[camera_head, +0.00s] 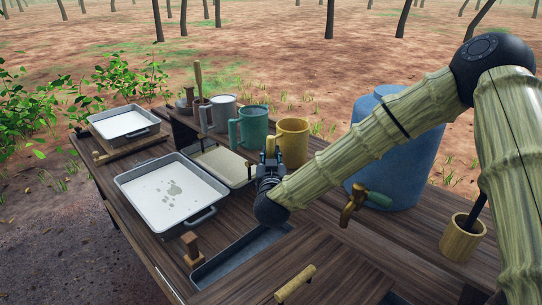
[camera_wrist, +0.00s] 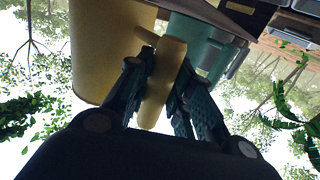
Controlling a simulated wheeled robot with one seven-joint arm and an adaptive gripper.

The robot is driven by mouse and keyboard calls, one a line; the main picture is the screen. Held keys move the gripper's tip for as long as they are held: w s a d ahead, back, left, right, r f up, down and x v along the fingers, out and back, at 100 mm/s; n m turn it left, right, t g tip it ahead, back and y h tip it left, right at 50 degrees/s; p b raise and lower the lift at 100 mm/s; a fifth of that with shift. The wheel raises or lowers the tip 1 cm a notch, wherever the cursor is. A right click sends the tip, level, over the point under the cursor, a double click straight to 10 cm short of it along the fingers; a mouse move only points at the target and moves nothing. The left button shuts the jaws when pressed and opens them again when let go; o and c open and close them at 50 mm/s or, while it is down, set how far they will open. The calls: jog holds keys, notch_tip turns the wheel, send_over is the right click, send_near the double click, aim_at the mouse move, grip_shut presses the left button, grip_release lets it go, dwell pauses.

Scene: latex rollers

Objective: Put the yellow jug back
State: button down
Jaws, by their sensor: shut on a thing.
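The yellow jug (camera_head: 291,139) stands upright at the right end of a row of jugs at the back of the wooden table, in the head view. My gripper (camera_head: 270,160) is in front of it, on the side of its handle. In the wrist view the jug's body (camera_wrist: 100,50) is at the upper left. My gripper (camera_wrist: 160,90) is shut on the yellow handle (camera_wrist: 162,85), with one finger on each side. The head view does not clearly show whether the jug's base touches the surface under it.
A green jug (camera_head: 252,127) stands just left of the yellow one, with a grey jug (camera_head: 221,112) beyond it. A blue barrel with a tap (camera_head: 400,160) stands to the right. Trays of white liquid (camera_head: 150,205) lie at the left. A bamboo cup (camera_head: 460,240) stands front right.

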jog(key=shift+f, duration=0.15)
jog(key=c, duration=1.3)
grip_release()
jog(key=shift+o, duration=0.2)
jog(key=shift+r, duration=0.25)
jog(key=shift+s+f, duration=0.15)
jog(key=shift+s, duration=0.15)
jog(key=s+b, duration=0.3)
jog(key=s, duration=0.8)
jog(key=shift+s+b, duration=0.2)
jog(key=shift+b, duration=0.1)
